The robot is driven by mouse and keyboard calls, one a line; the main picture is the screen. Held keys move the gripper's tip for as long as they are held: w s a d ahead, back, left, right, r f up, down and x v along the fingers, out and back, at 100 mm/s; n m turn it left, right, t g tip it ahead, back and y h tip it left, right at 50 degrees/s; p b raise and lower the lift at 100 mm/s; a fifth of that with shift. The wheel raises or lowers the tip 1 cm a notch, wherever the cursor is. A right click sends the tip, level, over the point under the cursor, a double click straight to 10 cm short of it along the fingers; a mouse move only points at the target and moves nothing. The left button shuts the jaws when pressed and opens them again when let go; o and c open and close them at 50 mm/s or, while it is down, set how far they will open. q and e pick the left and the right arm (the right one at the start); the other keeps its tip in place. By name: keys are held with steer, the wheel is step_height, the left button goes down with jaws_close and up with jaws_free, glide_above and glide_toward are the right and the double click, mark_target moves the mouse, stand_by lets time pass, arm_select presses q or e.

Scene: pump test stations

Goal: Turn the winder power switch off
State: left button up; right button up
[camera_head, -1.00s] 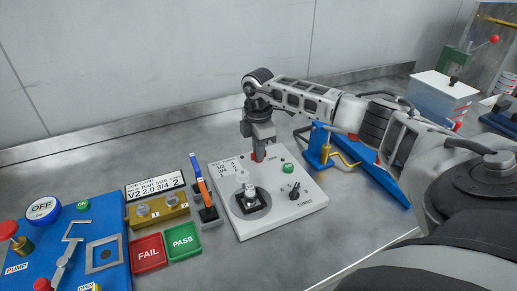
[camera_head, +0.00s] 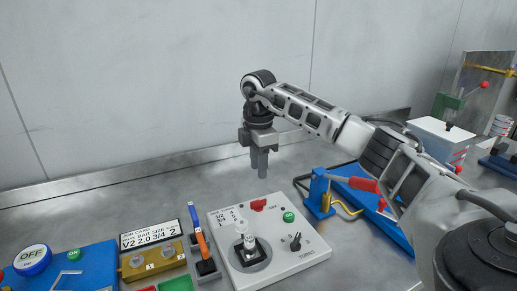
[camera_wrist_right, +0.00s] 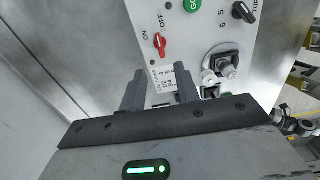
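The winder (camera_head: 300,262) is a white panel box in the middle of the head view. Its red power switch (camera_head: 258,204) sits at its back edge. In the right wrist view the red switch (camera_wrist_right: 159,43) lies beside the ON and OFF labels; which one it points to is hard to tell. My right gripper (camera_head: 260,174) is above and behind the switch, clear of it, fingers pointing down. In the wrist view its fingers (camera_wrist_right: 160,76) are apart with nothing between them. My left gripper is out of view.
The winder also carries a green button (camera_head: 289,217), a black turns knob (camera_head: 295,242) and a clamp post. Left are pens in a holder, a job card (camera_head: 150,235) and a blue pump station. Right is a blue device (camera_head: 320,193) with a red handle. The wall stands behind.

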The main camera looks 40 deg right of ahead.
step_height(320, 180, up, 5)
steer(key=shift+r, duration=0.1)
stand_by(0.7)
